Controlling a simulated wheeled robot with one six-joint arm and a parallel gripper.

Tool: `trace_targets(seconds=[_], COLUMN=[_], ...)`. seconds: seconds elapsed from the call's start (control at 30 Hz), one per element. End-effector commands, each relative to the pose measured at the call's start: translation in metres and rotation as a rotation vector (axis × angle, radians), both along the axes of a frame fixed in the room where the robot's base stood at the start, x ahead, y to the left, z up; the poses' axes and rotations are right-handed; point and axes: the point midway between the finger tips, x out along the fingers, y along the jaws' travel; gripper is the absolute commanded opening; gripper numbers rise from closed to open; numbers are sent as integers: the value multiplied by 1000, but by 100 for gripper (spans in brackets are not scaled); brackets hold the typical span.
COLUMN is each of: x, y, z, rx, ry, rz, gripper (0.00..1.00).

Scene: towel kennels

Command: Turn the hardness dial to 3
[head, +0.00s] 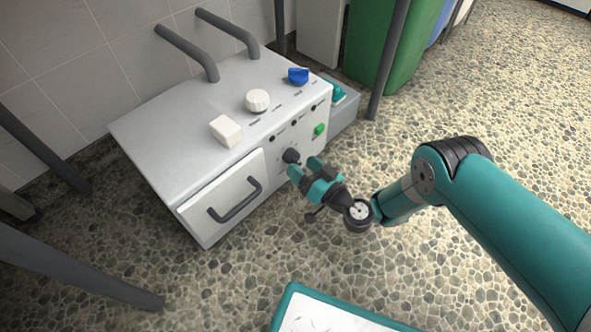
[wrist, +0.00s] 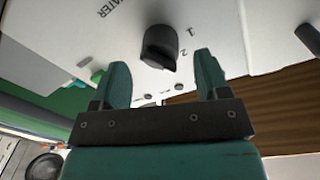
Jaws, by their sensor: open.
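A black dial (head: 291,156) sticks out from the front face of a white cabinet (head: 150,132). In the wrist view the dial (wrist: 159,47) is at upper centre, with the numerals 1 and 2 to its right and upside-down lettering ending in "ATER" at upper left. No 3 is readable, and I cannot tell which mark the dial points to. My gripper (head: 304,167) is open in front of the dial. In the wrist view its teal fingers (wrist: 163,72) stand apart, with the dial appearing between and just beyond the tips. I see no contact.
A white block (head: 226,131), a white knob (head: 257,100) and a blue knob (head: 298,76) are on the cabinet top. A green button (head: 319,129) and a drawer handle (head: 235,200) are on its front. A teal-rimmed tray (head: 289,300) lies below. Pebbled floor is open at right.

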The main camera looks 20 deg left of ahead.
Motion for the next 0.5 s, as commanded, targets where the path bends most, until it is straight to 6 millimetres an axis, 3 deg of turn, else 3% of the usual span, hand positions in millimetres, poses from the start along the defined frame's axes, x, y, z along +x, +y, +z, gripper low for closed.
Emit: trace_targets(seconds=[0.03, 0.3, 0.5], x=[1, 11, 14], y=[3, 27, 30], z=[-6, -1, 1], rx=[0, 0, 0], ry=[-1, -2, 0], rz=[2, 2, 0], gripper=[69, 69, 69])
